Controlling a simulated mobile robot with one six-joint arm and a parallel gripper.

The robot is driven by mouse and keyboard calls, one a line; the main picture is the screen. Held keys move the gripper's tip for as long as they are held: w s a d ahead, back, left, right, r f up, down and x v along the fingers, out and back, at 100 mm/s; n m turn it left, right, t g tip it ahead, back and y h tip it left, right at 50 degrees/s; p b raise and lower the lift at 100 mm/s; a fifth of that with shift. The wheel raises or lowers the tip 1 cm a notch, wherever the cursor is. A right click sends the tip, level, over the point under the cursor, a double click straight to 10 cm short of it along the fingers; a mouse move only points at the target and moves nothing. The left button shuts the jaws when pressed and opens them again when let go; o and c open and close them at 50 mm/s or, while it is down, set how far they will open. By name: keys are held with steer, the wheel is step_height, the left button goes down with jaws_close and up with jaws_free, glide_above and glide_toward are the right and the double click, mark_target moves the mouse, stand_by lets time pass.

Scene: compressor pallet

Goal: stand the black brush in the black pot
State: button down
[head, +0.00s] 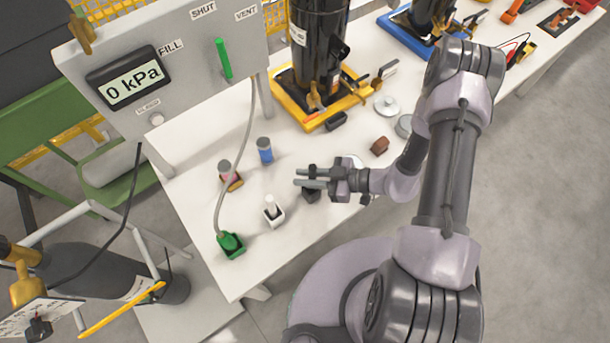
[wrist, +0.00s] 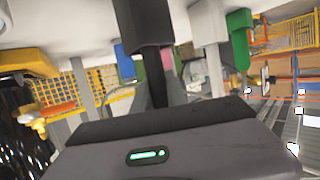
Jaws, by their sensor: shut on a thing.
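My gripper (head: 299,178) reaches in from the right over the white table, its two fingers pointing left. It is shut on the black brush, a small dark piece (head: 312,169) at the fingers. The black pot (head: 310,196) is a dark block on the table just below the fingers, partly covered by them. In the wrist view a dark upright shape (wrist: 155,75) runs from my gripper to a wider dark block. I cannot tell whether the brush touches the pot or stands inside it.
A white pot (head: 273,214) with a white piece stands close to the left. A brown block (head: 379,146) lies behind my gripper.

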steer(key=shift+f+b, duration=0.35)
steer(key=shift+f, duration=0.2)
steer(key=c, duration=1.3)
jaws_free()
steer(key=shift+o, duration=0.2)
steer(key=p+v, duration=0.3)
steer(key=v, duration=1.4)
steer(key=shift+d+r+p, duration=0.2)
steer(key=shift+p, duration=0.15)
